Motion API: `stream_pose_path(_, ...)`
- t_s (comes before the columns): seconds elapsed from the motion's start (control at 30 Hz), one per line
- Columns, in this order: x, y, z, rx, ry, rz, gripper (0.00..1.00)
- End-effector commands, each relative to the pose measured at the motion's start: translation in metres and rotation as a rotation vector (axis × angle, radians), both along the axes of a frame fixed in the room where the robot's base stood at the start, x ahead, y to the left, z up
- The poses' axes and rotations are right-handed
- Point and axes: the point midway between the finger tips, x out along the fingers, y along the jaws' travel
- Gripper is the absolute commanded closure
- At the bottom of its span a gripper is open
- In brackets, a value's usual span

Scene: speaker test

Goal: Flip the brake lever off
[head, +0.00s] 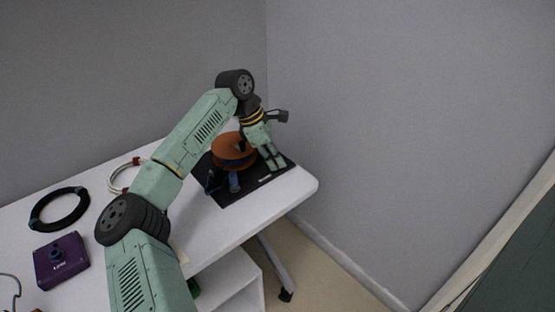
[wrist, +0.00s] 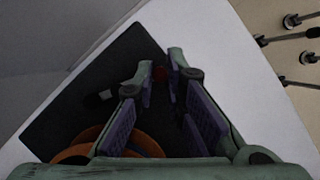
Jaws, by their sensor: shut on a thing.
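An orange-brown reel (head: 233,146) stands on a black base plate (head: 228,199) on the white table. In the wrist view the reel (wrist: 88,140) shows in part at the lower left, behind my fingers. My gripper (head: 275,164) points down at the right side of the reel, low over the plate.
A black cable coil (head: 40,223), a white cable ring (head: 113,178) and a purple box (head: 62,270) with a blue knob lie on the left of the table (head: 220,240). Grey walls stand close behind. The table edge is near the plate's right side.

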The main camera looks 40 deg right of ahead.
Motion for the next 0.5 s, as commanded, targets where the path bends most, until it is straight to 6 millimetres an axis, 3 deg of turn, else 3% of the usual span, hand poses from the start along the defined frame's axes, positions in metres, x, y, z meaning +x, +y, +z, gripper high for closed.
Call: stream_pose_path(0.5,0.0009,0.0024,0.0007,-0.001,-0.001,-0.06,1.0)
